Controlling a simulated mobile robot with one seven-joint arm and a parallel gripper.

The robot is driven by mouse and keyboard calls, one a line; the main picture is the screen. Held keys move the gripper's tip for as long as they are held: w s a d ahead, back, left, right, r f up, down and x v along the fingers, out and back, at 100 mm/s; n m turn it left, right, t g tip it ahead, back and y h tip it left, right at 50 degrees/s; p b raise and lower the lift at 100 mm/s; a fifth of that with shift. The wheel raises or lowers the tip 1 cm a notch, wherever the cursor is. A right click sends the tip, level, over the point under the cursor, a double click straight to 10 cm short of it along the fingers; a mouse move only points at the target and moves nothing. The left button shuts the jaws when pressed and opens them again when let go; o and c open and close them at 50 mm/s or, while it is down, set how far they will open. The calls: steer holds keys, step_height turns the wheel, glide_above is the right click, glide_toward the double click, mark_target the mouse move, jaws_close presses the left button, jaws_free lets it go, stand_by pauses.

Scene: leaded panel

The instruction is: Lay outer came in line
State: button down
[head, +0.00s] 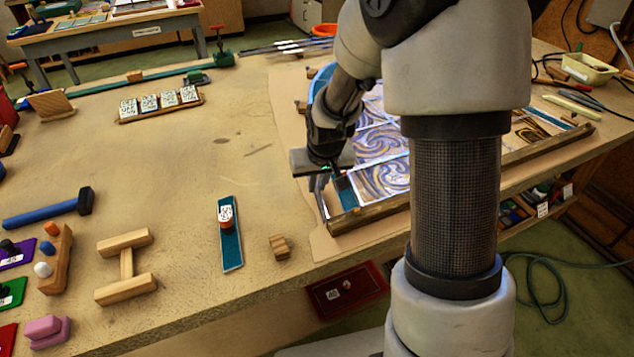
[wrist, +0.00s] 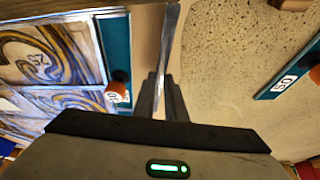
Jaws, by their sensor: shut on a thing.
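The outer came (wrist: 173,45) is a thin grey metal strip, seen nearly edge-on between my fingers in the wrist view. My gripper (wrist: 163,90) is shut on it. In the head view my gripper (head: 322,180) is at the near left edge of the leaded panel (head: 382,143), and a pale strip of the came (head: 320,196) shows below it. The panel has swirled blue and gold glass, with a teal strip (wrist: 117,50) along the side nearest the came. In the wrist view the came is beside this strip, with a narrow gap. Its height above the board is unclear.
A wooden batten (head: 370,213) borders the panel's near side. A loose teal strip (head: 231,248) with an orange-topped knob lies left of it, beside a small wooden block (head: 279,246). A wooden H-shaped piece (head: 126,266) and blue hammer (head: 50,208) lie farther left. The bench middle is clear.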

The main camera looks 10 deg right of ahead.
steer(key=shift+f+b, duration=0.3)
stand_by(0.5)
steer(key=c, duration=1.4)
jaws_free()
steer(key=o, duration=0.6)
steer(key=shift+c, duration=0.2)
